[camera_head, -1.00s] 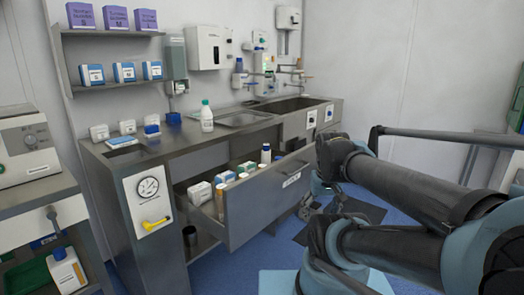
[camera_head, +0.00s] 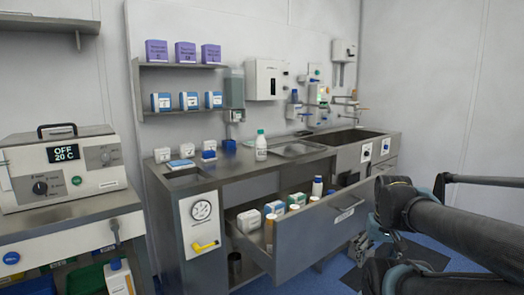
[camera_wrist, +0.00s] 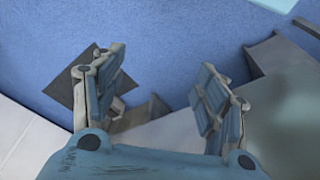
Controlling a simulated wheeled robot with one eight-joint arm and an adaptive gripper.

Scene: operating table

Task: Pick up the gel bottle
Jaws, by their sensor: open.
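A white bottle with a green cap (camera_head: 261,147) stands upright on the metal counter in the head view; its label is too small to read, so I cannot tell if it is the gel bottle. No bottle shows in the wrist view.
The open drawer (camera_head: 318,240) juts out from the counter (camera_head: 228,172), between the green-capped bottle and my arm. Small boxes stand in it. A sink (camera_head: 345,137) is at the back right. A heating device (camera_head: 70,172) stands on the left cart. Wall shelves hold boxes.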

